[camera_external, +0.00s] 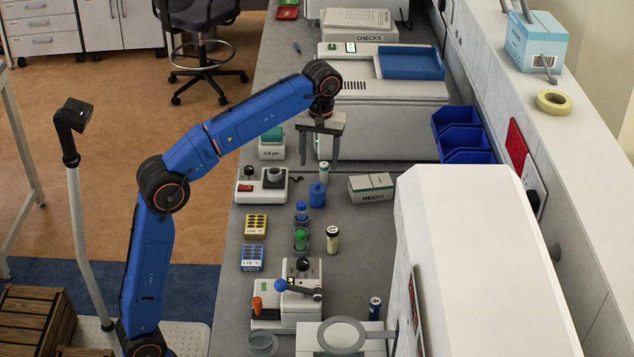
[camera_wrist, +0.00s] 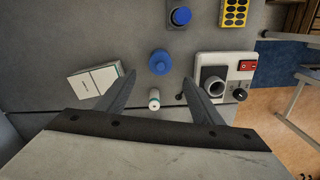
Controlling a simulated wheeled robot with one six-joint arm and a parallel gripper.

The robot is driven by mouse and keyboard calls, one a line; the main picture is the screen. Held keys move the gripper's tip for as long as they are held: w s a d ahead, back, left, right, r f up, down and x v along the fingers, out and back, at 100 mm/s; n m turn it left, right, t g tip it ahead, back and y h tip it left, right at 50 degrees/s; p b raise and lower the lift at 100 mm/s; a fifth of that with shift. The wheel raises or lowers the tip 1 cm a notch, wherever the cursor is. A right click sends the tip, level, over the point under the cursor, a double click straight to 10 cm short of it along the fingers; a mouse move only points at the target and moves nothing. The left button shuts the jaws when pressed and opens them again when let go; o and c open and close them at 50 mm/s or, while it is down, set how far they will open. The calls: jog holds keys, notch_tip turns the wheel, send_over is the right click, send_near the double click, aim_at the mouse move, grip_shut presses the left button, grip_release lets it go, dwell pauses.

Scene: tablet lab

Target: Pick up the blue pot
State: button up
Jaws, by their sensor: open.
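The blue pot (camera_external: 318,196) is a small round pot with a narrower top, standing upright on the grey bench. It also shows from above in the wrist view (camera_wrist: 159,63). My gripper (camera_external: 319,160) is open and empty, pointing down above the bench, a little behind the pot in the external view. In the wrist view my gripper (camera_wrist: 158,76) has its fingers spread to either side, with the pot just beyond the gap between the tips. No contact with the pot shows.
A small white vial (camera_external: 323,172) stands close behind the pot. A white box (camera_external: 371,188) lies to the right, and a device with a red switch (camera_external: 262,186) to the left. A blue-capped container (camera_external: 301,211) and a green-capped one (camera_external: 300,240) stand in front.

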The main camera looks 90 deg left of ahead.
aim_at(318, 186)
notch_tip(318, 186, down, 13)
jog(key=shift+s+d+f, duration=0.1)
jog(key=shift+s, duration=0.05)
dwell(0.5)
jog(key=c, duration=1)
